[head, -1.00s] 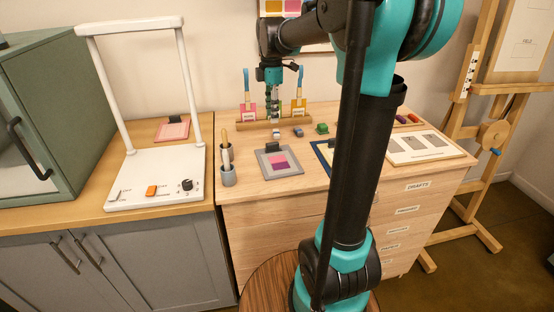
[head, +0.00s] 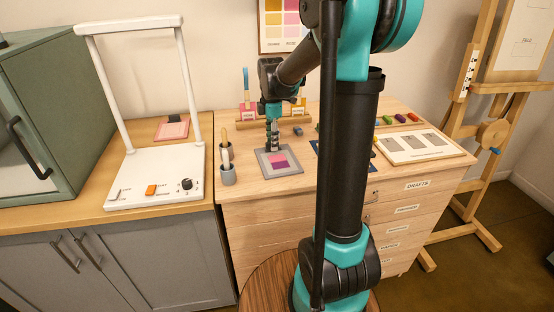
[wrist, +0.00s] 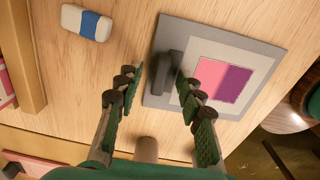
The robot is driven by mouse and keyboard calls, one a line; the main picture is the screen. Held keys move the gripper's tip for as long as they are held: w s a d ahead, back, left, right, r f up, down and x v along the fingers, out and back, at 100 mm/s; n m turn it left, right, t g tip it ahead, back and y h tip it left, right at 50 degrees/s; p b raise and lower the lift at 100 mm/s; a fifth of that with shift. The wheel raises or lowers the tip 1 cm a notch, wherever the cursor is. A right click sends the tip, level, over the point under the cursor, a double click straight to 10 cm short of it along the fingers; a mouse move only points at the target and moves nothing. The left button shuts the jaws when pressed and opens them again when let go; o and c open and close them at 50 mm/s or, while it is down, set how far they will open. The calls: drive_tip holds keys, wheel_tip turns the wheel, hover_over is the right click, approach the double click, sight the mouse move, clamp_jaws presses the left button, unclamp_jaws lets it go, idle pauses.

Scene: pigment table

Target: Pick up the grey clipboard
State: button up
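The grey clipboard (head: 262,163) lies flat on the wooden drawer table, with a pink and purple swatch on it. My gripper (head: 272,147) is over the clip end of the clipboard, pointing down. In the wrist view its fingers (wrist: 160,76) are apart, with the clip between and beyond their tips. The gripper is open and holds nothing. The exact height of the tips over the board cannot be told.
A white and blue eraser (wrist: 86,22) lies beside the clipboard. Behind is a wooden rack (head: 246,124) with pigment pouches. A blue-edged board is partly hidden by my arm. A pink clipboard (head: 172,131) lies on the left counter.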

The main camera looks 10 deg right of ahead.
clamp_jaws()
drive_tip(key=shift+r, duration=0.1)
idle(0.4)
